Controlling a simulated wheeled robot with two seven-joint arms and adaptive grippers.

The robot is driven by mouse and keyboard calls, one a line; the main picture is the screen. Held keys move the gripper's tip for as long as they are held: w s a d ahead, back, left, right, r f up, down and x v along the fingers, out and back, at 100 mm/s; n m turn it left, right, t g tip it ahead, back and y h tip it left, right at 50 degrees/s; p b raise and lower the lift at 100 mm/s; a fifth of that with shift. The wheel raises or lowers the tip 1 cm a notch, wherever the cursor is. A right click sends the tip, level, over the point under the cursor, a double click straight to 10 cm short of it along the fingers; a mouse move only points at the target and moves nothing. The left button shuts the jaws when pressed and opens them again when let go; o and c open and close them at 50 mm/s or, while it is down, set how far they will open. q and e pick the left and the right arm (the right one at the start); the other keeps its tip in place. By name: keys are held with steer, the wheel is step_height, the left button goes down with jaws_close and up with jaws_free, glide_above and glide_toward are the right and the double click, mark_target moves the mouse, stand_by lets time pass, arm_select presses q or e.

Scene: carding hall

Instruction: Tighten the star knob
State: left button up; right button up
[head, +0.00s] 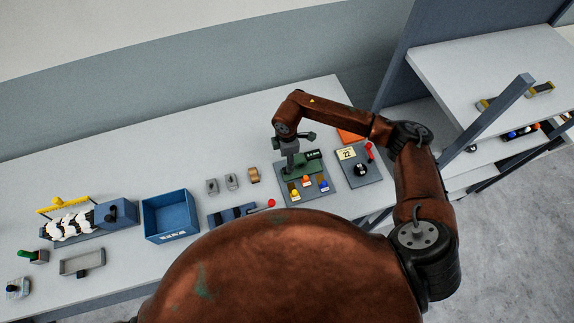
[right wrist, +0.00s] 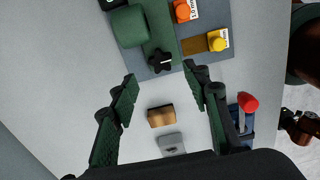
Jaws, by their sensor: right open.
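The black star knob (right wrist: 159,61) sits at the end of a green fixture (right wrist: 160,25) on a grey-blue base plate (right wrist: 212,47). In the right wrist view it is just beyond and between my fingertips, apart from both. My right gripper (right wrist: 160,76) is open with nothing between its fingers. In the head view my right gripper (head: 290,162) hangs over the left part of the base plate (head: 322,200), and I cannot make out the knob there. My left gripper is not in view.
Orange (right wrist: 182,11) and yellow (right wrist: 217,43) pieces stand on the same plate. A wooden block (right wrist: 161,116) and a grey metal piece (right wrist: 171,144) lie nearby. A panel with a red lever (head: 369,152) stands right of the plate. A blue bin (head: 168,216) is further left.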

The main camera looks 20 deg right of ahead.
step_height(320, 180, up, 6)
steer(key=shift+f, duration=0.15)
steer(key=shift+s+f, duration=0.1)
stand_by(0.5)
